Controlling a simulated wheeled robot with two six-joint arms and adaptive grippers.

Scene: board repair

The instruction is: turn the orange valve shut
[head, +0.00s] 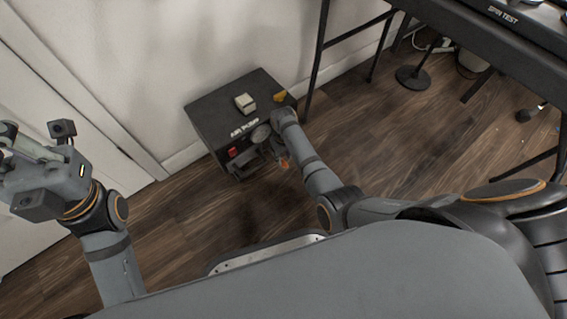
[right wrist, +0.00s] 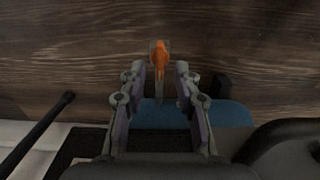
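The orange valve (head: 284,163) shows as a small orange piece at the front right of the black air pump box (head: 205,110), partly hidden by my right arm. In the right wrist view the orange valve handle (right wrist: 160,58) stands lengthwise, just ahead of and between the fingertips. My right gripper (right wrist: 156,72) is open, with a gap on each side of the handle; I see no contact. In the head view my right gripper (head: 262,156) is low at the pump's front. My left gripper (head: 22,148) is raised at the left edge, far from the pump; its fingers are unclear.
The pump stands on the wood floor (head: 410,150) against the white wall. A pale block (head: 245,103) and a yellow piece (head: 280,96) are on its top; a red switch (head: 232,152) is on its front. A black table (head: 460,25) stands at upper right.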

